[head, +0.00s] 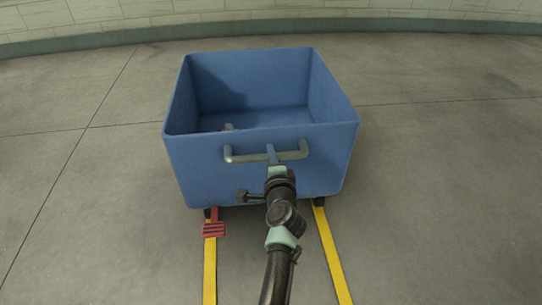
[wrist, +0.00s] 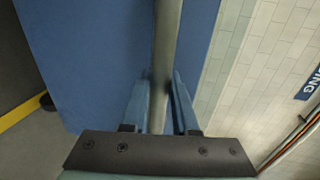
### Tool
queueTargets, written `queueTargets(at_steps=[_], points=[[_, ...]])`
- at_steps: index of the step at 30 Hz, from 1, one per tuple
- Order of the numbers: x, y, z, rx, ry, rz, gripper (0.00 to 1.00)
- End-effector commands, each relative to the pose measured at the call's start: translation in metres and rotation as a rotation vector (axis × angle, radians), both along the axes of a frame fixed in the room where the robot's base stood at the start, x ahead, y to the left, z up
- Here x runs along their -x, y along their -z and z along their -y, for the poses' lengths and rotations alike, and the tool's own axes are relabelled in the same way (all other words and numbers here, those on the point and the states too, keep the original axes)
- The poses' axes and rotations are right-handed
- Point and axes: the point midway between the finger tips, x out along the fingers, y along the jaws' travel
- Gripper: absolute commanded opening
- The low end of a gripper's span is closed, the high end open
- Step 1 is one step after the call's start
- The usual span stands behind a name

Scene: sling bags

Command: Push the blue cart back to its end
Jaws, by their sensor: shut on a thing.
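The blue cart (head: 240,175) stands in the middle of the head view, an open-topped box on small wheels. A grey metal handle bar (head: 240,156) runs across its near wall. My gripper (head: 272,155) is at the handle, a little right of its middle. In the wrist view my gripper (wrist: 158,105) has its two blue fingers on either side of the handle bar (wrist: 166,45), shut on it. The blue wall of the cart (wrist: 95,60) fills much of that view. A small greyish thing shows inside the cart near the front wall, mostly hidden.
Two yellow floor lines (head: 210,265) run from the cart toward me. A red pedal-like piece (head: 214,229) sits at the cart's lower left, over the left line. A pale block wall (head: 400,14) curves behind. The concrete floor around the cart is clear.

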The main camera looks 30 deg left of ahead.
Motion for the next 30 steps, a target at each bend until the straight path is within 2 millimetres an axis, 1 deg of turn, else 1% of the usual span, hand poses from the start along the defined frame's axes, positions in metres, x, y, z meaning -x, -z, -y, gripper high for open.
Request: queueTargets(at_steps=[11,12,14,15,17,26,30], points=[[-0.0003,-0.0004,0.0004,0.000,0.001,0.001,0.00],[-0.0003,-0.0004,0.0004,0.000,0.001,0.001,0.29],[-0.0003,-0.0004,0.0004,0.000,0.001,0.001,0.40],[-0.0002,-0.0003,0.0004,0.000,0.001,0.001,0.47],[-0.0002,-0.0002,0.0004,0.000,0.001,0.000,0.57],[0.0006,-0.0001,0.0006,0.001,0.000,-0.001,0.57],[0.0071,-0.0033,0.0054,0.001,0.001,-0.002,0.57]])
